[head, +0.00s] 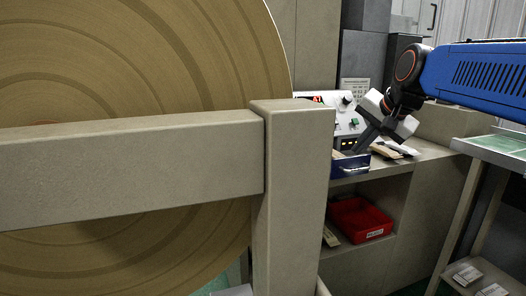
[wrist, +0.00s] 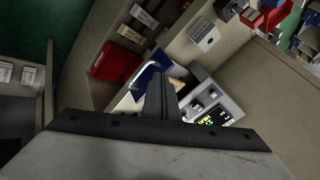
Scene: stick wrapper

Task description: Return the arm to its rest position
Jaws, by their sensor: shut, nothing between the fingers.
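My blue arm (head: 470,75) reaches in from the right in the head view, bent down at its dark wrist joint. My gripper (head: 359,149) points down and left, in front of the control box (head: 346,118) and above the blue bin (head: 350,167). In the wrist view my gripper (wrist: 158,80) has its two dark fingers together, with nothing held. The blue bin (wrist: 139,83) is partly hidden behind the fingers there. Whether the fingertips touch the bin cannot be told.
A large brown roll (head: 150,60) and a beige frame post (head: 292,190) fill the left of the head view. A red bin (head: 360,219) stands on the lower shelf. A green-topped table (head: 505,143) is at the right. Flat packets (head: 394,149) lie on the counter.

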